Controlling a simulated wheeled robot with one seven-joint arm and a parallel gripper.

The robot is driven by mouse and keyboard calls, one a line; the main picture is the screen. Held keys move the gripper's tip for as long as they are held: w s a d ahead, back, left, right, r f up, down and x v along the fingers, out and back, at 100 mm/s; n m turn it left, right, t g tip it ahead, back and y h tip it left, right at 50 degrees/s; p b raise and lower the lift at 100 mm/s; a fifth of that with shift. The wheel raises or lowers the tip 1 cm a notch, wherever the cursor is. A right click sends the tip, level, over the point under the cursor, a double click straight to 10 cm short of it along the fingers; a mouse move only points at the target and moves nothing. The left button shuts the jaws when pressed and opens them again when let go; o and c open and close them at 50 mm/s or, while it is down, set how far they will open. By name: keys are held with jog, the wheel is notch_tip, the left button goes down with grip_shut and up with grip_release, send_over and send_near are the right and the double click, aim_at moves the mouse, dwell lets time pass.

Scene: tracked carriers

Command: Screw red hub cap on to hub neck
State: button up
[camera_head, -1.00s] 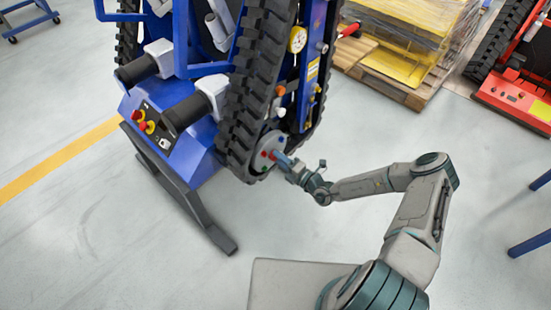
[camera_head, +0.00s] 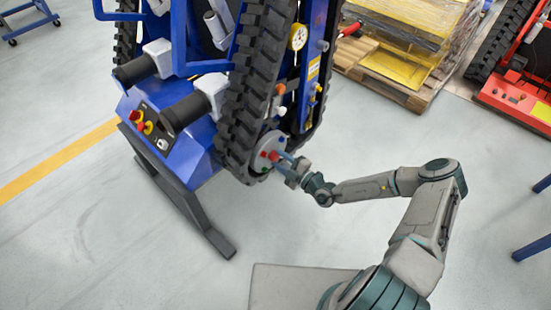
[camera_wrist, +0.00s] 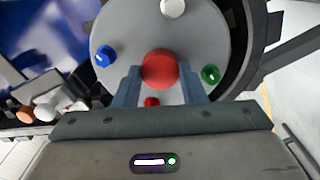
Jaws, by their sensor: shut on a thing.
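The red hub cap (camera_wrist: 159,69) is a round red knob at the middle of a grey hub disc (camera_wrist: 140,30) in the wrist view. My gripper (camera_wrist: 160,78) is shut on it, one blue-grey finger at each side. The cap lies against the disc face or just in front of it; I cannot tell how deep it sits. The hub neck is hidden behind the cap. In the head view, the grey hub (camera_head: 266,144) is at the lower end of the blue carrier's black track, with my gripper (camera_head: 284,159) reaching it from the right.
A blue cap (camera_wrist: 105,56), a green cap (camera_wrist: 211,74), a white cap (camera_wrist: 172,8) and a small red one (camera_wrist: 151,102) surround the centre. The black track (camera_head: 250,80) rises beside the hub.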

jog(key=m+b, duration=0.1)
jog(key=m, duration=0.4)
jog(key=o, duration=1)
jog(key=shift+c, duration=0.2)
